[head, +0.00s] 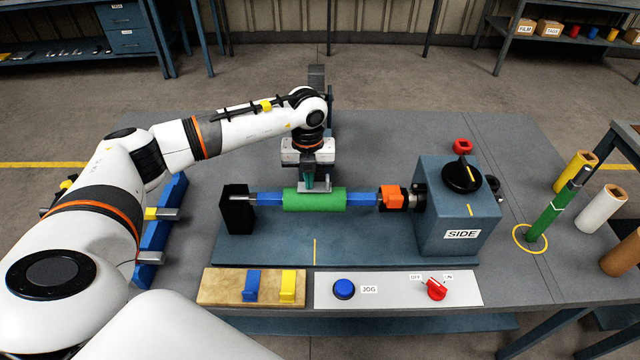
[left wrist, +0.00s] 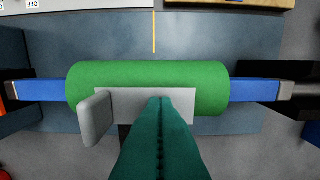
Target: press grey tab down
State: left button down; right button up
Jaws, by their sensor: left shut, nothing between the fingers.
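The grey tab (left wrist: 125,100) is a flat light-grey plate lying along the green roll (left wrist: 150,75), with a raised lip at its left end in the left wrist view. In the head view a strip of the tab (head: 304,189) shows at the back edge of the green roll (head: 314,201). My left gripper (head: 319,185) points down from above with its teal fingers closed and empty. In the left wrist view its fingertips (left wrist: 160,100) overlap the plate; I cannot tell whether they touch it. My right gripper is not in view.
The roll sits on a blue bar between a black block (head: 236,209) and a blue housing (head: 455,215) with a black knob. In front are a board with blue and yellow hooks (head: 225,286) and a panel (head: 395,280) with a blue JOG button and red switch.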

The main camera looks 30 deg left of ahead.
pick_arm(q)
jog(key=shift+s+f, duration=0.15)
jog(key=shift+r+p, duration=0.6)
jog(key=shift+r, duration=0.15)
jog(key=shift+r+p, duration=1.35)
jog(key=shift+r, duration=0.95)
